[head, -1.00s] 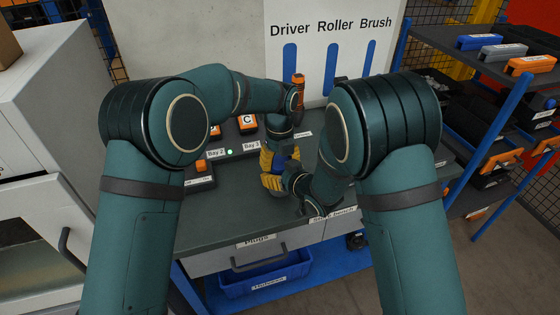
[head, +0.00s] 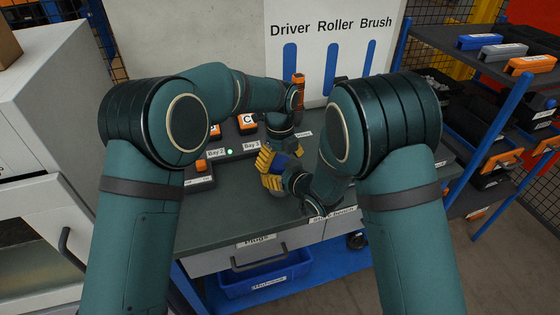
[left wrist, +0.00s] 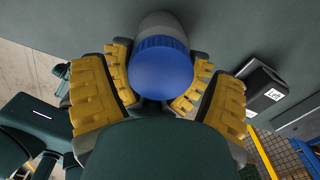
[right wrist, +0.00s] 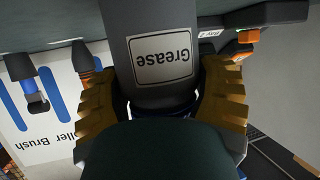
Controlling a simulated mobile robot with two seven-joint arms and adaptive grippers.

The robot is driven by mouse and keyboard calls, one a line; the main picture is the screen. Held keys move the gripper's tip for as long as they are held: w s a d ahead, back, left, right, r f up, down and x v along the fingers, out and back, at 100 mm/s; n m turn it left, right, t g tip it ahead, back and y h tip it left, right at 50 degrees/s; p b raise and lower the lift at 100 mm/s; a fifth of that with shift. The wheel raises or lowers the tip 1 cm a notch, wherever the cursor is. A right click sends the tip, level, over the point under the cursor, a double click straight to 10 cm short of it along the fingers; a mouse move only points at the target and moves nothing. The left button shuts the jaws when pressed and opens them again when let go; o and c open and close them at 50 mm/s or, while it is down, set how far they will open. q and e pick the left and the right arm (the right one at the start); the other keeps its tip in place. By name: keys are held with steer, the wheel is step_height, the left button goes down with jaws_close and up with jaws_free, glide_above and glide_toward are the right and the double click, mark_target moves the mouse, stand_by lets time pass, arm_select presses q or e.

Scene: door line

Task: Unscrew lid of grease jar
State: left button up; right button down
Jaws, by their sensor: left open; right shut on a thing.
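The grease jar (right wrist: 165,55) is grey with a white "Grease" label, upside down in the right wrist view. My right gripper (right wrist: 158,72) is shut on the jar, one yellow finger on each side. The blue lid (left wrist: 163,68) faces the left wrist camera, with the grey jar body beyond it. My left gripper (left wrist: 160,80) is open, its yellow fingers spread to both sides of the lid; finger contact is unclear. In the head view both grippers meet over the workbench, and the lid (head: 286,160) and jar are partly hidden by yellow fingers (head: 268,162).
The workbench (head: 235,215) has bare room in front of the jar. Orange-and-black items (head: 248,122) stand in labelled bays behind. A tool board (head: 330,50) rises at the back and a parts shelf (head: 490,60) stands right. A blue bin (head: 265,280) sits below.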

arm_select(q)
step_height(320, 180, up, 4)
steer(key=shift+o, duration=0.4)
steer(key=shift+r, duration=0.15)
step_height(320, 180, up, 2)
steer(key=shift+w+r+m, duration=0.1)
steer(key=shift+m, duration=0.9)
steer(key=shift+r+m, duration=0.4)
steer(key=shift+m, duration=0.2)
steer(key=shift+f, duration=3.8)
steer(key=c, duration=1.3)
steer(key=shift+n, duration=1.6)
